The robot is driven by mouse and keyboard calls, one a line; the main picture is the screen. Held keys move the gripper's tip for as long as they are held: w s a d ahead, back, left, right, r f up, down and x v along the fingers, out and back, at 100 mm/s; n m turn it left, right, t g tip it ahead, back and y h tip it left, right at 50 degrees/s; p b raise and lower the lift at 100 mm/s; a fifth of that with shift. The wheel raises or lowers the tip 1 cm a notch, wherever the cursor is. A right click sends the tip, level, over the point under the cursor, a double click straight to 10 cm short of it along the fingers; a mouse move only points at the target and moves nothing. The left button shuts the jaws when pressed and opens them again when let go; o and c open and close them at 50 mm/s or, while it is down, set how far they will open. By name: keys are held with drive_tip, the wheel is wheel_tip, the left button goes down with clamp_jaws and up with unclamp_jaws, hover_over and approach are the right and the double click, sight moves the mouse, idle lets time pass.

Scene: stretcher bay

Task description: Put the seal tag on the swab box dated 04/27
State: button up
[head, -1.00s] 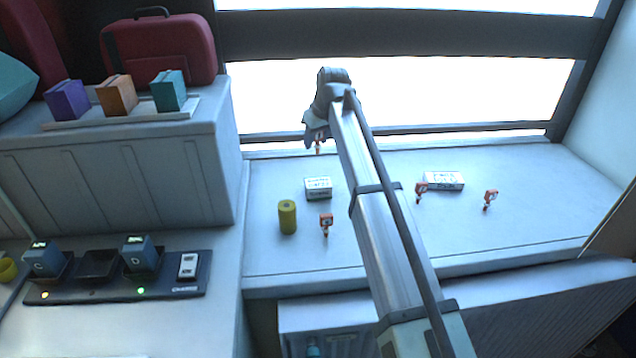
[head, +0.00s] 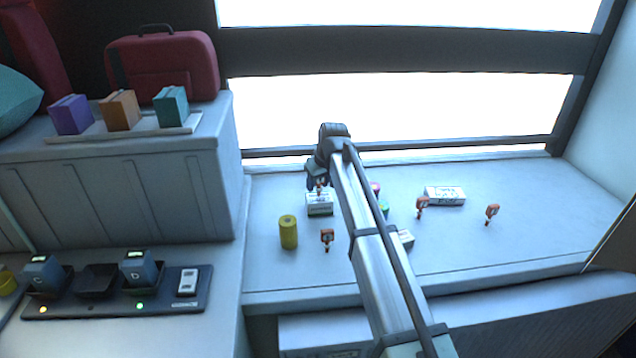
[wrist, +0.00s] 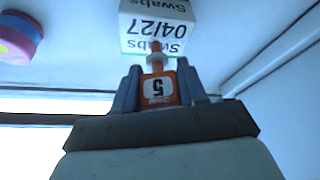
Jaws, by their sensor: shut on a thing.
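My gripper (wrist: 160,75) is shut on an orange seal tag (wrist: 158,91) with a white face marked 5. The tag's narrow end points away from the jaws. A white swab box (wrist: 152,32), printed "Swabs 04/27", lies just beyond the tag; its print appears upside down in the wrist view. In the head view, my gripper (head: 318,187) is just above this box (head: 320,205). Two other white boxes, one at the right (head: 445,195) and one partly behind my arm (head: 405,239), have unreadable dates.
More orange tags stand on the counter, one in front of the box (head: 327,238) and two to the right (head: 421,206) (head: 491,213). A yellow roll (head: 288,232) stands at left. Pink (head: 376,188) and teal (head: 384,208) items show beside my arm. The counter's right end is clear.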

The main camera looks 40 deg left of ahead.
drive_tip(key=shift+f, duration=0.25)
drive_tip(key=o, duration=1)
drive_tip(key=v, duration=1.2)
drive_tip(key=shift+r, duration=0.2)
